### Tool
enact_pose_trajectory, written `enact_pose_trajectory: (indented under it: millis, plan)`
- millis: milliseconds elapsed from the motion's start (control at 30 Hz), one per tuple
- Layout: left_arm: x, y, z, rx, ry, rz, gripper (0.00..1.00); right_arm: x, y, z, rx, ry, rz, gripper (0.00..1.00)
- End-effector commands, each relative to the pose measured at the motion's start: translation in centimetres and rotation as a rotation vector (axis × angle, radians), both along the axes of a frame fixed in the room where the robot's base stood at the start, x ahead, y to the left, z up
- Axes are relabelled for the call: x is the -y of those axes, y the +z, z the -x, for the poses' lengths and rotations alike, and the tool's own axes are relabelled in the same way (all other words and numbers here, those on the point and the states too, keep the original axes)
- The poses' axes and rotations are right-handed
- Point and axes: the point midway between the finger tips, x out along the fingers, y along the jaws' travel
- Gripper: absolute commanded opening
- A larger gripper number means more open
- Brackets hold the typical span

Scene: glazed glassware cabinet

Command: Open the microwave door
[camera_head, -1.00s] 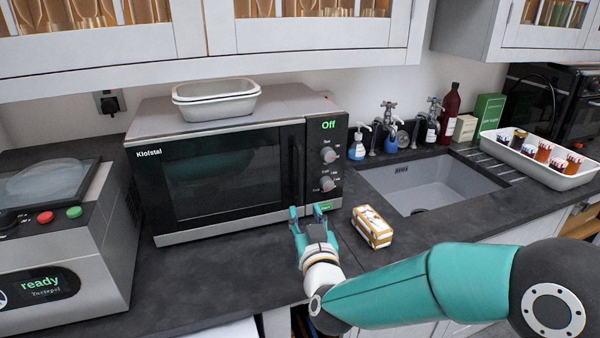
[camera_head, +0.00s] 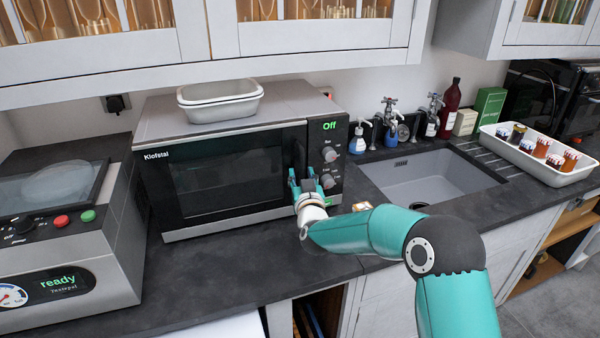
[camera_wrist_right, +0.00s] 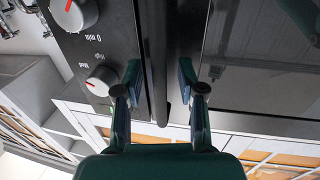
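The microwave (camera_head: 240,130) stands on the counter with its dark glass door (camera_head: 225,175) shut and its display reading "Off". Its vertical black handle (camera_wrist_right: 156,50) runs along the door's right edge, beside the knob panel. My right gripper (camera_head: 303,176) is at the lower part of the handle. In the right wrist view my right gripper (camera_wrist_right: 160,88) is open, with one finger on each side of the handle and gaps showing beside it. My left gripper is not in view.
White dishes (camera_head: 218,100) sit on top of the microwave. A machine reading "ready" (camera_head: 60,250) stands at the left. The counter before the microwave is clear.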

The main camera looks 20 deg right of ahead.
Motion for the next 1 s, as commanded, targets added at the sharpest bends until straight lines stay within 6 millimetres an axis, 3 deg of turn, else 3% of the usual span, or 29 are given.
enact_pose_trajectory:
  millis: [333,567,1000]
  plan:
    - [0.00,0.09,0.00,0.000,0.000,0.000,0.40,0.08,-0.01,-0.31,0.000,0.000,0.001,0.39]
    - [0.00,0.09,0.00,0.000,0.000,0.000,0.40,0.09,0.01,-0.29,0.000,0.000,0.000,0.01]
    - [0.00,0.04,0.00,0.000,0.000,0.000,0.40,-0.32,0.00,-0.21,0.001,0.001,0.001,0.00]
